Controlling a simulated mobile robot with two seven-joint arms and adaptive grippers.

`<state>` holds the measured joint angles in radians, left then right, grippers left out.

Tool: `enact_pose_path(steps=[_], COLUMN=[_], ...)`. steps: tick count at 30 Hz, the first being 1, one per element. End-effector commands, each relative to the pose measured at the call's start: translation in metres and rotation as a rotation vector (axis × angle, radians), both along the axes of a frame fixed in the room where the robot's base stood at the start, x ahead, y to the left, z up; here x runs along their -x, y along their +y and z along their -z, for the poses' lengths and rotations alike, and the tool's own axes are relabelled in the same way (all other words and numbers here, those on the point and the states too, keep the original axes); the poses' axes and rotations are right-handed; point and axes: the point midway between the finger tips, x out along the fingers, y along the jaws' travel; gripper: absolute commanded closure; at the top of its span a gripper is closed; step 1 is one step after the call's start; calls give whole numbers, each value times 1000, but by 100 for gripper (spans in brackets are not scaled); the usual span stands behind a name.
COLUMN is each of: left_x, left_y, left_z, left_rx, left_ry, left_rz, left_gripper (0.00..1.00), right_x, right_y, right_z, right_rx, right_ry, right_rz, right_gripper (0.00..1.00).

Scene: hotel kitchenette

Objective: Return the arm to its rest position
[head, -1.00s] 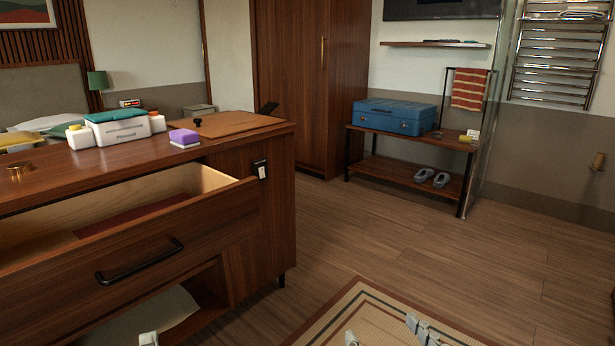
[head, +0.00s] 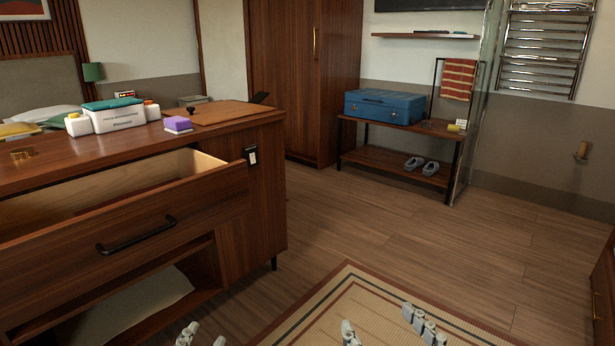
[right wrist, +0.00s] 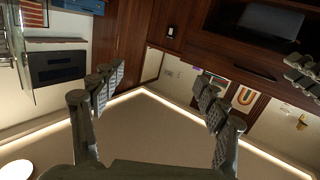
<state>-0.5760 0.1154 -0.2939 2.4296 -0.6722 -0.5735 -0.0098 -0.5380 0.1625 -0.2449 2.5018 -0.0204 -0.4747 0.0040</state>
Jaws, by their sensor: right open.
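My right gripper (head: 386,329) is at the bottom of the head view, above the woven rug. Its grey fingers stand well apart. In the right wrist view (right wrist: 158,112) the same fingers are spread with nothing between them. My left gripper (head: 204,339) barely enters at the bottom edge of the head view, left of the right one, in front of the cabinet's lower shelf. Only its fingertips show, so its opening is unclear. Grey fingers also show at the right edge of the right wrist view. Most of both arms is out of view.
A wooden cabinet (head: 262,205) stands at the left with its drawer (head: 150,228) pulled out. A white box (head: 115,117), a purple sponge (head: 178,124) and a cutting board (head: 215,112) are on top. A rug (head: 335,290) lies in front. The wooden floor right of the cabinet is clear.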

Motion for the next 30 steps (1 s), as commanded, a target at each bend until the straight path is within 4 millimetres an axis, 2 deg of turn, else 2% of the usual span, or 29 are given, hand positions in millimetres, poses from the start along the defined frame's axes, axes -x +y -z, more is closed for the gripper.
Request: enact_pose_path(steps=[3, 11, 16, 20, 24, 27, 30], left_x=[-2, 1, -2, 11, 46, 79, 106], left_y=[-20, -54, -26, 4, 47, 77, 97], left_z=[-15, -54, 19, 76, 138, 171, 191], left_rx=[212, 594, 501, 437, 363, 318, 290], left_ry=[-11, -30, 223, 426, 683, 849, 963], left_rz=[79, 224, 92, -19, -169, -270, -341], left_gripper=[69, 69, 69, 69, 69, 69, 69], right_x=[0, 0, -3, 10, 46, 78, 105], right_y=[0, 0, -27, -57, -100, -130, -150], right_z=[0, 0, 70, 127, 188, 221, 241], right_rx=[0, 0, 104, 181, 266, 312, 340], right_ry=[0, 0, 262, 480, 762, 947, 1077], right_rz=[0, 0, 51, 98, 163, 209, 242], right_gripper=[26, 26, 26, 26, 26, 26, 26])
